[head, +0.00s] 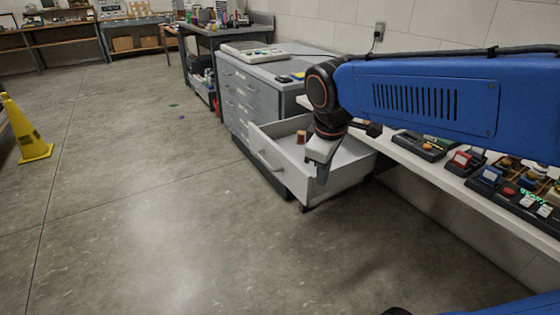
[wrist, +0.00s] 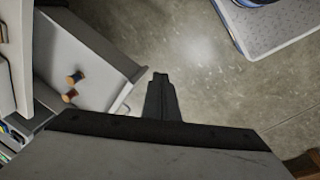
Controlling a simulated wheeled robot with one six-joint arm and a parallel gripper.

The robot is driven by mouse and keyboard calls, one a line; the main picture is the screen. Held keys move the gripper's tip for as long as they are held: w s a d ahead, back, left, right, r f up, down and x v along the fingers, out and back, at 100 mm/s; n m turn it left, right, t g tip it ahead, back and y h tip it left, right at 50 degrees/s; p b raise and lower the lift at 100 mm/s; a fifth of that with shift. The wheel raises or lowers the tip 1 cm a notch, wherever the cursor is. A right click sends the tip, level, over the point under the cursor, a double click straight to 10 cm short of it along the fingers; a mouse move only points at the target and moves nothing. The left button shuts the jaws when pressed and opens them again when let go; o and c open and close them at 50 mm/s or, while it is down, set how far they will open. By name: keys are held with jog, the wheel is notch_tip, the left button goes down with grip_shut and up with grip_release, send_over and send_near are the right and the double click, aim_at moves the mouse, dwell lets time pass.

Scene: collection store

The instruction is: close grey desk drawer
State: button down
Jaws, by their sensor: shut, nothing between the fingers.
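The grey desk drawer (head: 345,180) stands well pulled out of the grey desk cabinet (head: 262,85). Its front panel with a bar handle (head: 268,161) faces the open floor at left. A small brown spool (head: 301,137) shows inside it. My gripper (head: 320,172) points down at the drawer's near front corner, fingers together and empty. In the wrist view its fingertips (wrist: 160,78) lie just beyond that corner. I cannot tell whether they touch.
A white shelf (head: 445,178) with several small devices runs along the wall at right. A flat tray (head: 262,54) lies on the cabinet top. A yellow floor sign (head: 28,130) stands far left. The floor (head: 150,200) before the drawer is clear.

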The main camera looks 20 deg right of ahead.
aim_at(280, 160)
jog(key=w+a+n+g+h, duration=0.1)
jog(key=w+a+n+h, duration=0.1)
jog(key=w+a+n, duration=0.6)
jog(key=w+a+n+g+h, duration=0.1)
jog(key=w+a+n, duration=0.3)
jog(key=w, duration=0.8)
jog(key=shift+w+d+f, duration=0.25)
jog(key=shift+d+f, duration=1)
jog(key=shift+f, duration=0.25)
jog(key=shift+w+d+f, duration=0.25)
jog(key=shift+d+f, duration=1.05)
jog(key=shift+f, duration=0.25)
jog(key=shift+w+d+f, duration=0.25)
jog(key=shift+d+f, duration=1)
jog(key=shift+f, duration=0.25)
jog(key=w+d, duration=0.3)
jog(key=d, duration=1)
jog(key=w+d, duration=0.3)
jog(key=d, duration=0.9)
jog(key=shift+w+d, duration=0.3)
jog(key=shift+d, duration=0.1)
jog(key=shift+a, duration=0.1)
